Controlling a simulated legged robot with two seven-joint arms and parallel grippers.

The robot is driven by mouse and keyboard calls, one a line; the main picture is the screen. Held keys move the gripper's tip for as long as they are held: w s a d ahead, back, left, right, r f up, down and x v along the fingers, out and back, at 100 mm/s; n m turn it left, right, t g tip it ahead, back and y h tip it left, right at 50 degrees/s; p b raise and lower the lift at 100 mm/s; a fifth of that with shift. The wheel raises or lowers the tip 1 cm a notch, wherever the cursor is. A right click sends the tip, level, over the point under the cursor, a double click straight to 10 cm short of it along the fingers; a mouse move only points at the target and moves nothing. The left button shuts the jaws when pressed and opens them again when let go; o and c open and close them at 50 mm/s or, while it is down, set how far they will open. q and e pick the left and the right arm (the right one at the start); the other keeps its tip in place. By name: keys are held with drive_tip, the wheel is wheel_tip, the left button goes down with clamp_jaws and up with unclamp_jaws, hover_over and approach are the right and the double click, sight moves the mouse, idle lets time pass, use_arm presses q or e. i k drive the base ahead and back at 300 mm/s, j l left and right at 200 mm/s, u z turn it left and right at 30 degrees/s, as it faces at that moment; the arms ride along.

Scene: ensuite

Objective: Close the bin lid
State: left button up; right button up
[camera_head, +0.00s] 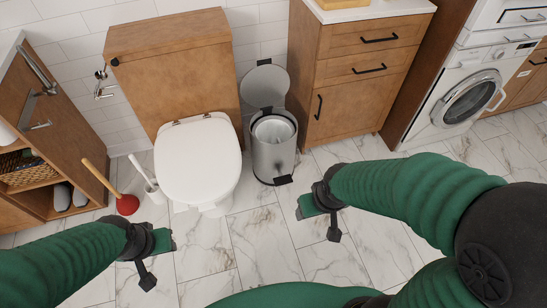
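The bin (272,154) is a grey metal pedal bin on the floor between the toilet and the wooden cabinet. Its round lid (264,86) stands open, tilted up at the back toward the wall. A white liner shows inside the bin, and a dark pedal (283,180) sits at its front base. My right gripper (318,213) is in front of the bin and to its right, apart from it. My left gripper (156,259) is at the lower left, in front of the toilet and far from the bin. I see nothing held; the finger gaps are unclear.
The toilet (198,160) with its lid down stands left of the bin. A red plunger (126,204) and a toilet brush (155,193) stand left of the toilet. The wooden cabinet (357,80) is right of the bin. The marble floor (262,235) in front is clear.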

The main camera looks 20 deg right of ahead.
sight(266, 84)
drive_tip(key=i+l+u, duration=0.2)
drive_tip(key=i+l, duration=0.3)
drive_tip(key=i+l+u, duration=0.2)
drive_tip(key=i+l, duration=0.4)
drive_tip(key=i+l+u, duration=0.2)
drive_tip(key=i+l, duration=0.3)
drive_tip(key=l, duration=0.2)
